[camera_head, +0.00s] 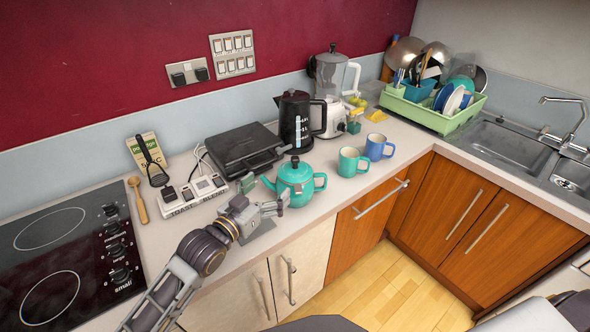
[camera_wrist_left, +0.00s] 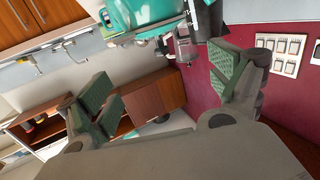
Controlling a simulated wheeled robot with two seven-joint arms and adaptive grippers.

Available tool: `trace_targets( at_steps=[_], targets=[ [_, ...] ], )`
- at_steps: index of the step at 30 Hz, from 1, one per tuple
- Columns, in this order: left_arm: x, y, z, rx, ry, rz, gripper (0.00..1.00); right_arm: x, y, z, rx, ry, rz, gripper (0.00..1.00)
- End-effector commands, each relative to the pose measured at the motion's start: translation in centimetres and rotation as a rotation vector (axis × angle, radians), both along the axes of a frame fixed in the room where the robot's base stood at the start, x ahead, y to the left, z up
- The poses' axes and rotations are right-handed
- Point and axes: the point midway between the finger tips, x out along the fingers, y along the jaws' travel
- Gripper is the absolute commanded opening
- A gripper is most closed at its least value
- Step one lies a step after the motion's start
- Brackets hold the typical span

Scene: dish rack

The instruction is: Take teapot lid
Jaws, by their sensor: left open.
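The teal teapot (camera_head: 296,196) stands upright on the countertop near its front edge. Its teal lid (camera_head: 295,168) with a dark knob sits on top of it. My left gripper (camera_head: 265,192) is open and empty, at the left of the teapot on its spout side, below the height of the lid. The lid is not between the fingers. In the left wrist view my open fingers (camera_wrist_left: 165,85) frame empty space, and a teal body that looks like the teapot (camera_wrist_left: 145,12) is at the top edge. My right gripper is not in view.
A black grill (camera_head: 245,148) and a black kettle (camera_head: 295,118) stand behind the teapot. A green mug (camera_head: 350,164) and a blue mug (camera_head: 377,147) stand to its right. A power strip (camera_head: 195,195) lies left, beside the hob (camera_head: 60,250). The dish rack (camera_head: 430,115) is far right.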

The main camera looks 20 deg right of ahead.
Motion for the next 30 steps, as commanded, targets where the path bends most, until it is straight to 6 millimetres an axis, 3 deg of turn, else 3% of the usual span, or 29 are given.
trace_targets(
  at_steps=[9, 21, 30],
  targets=[
    [2.1, -2.3, 0.0, -0.001, -0.001, 0.0, 0.92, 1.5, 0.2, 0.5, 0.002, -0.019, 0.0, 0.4],
    [4.7, -5.1, -0.3, -0.001, 0.0, 0.0, 0.92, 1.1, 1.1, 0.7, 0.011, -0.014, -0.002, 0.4],
    [5.3, -5.8, -0.4, -0.001, -0.001, -0.001, 0.92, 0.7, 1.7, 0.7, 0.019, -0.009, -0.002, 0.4]
  ],
)
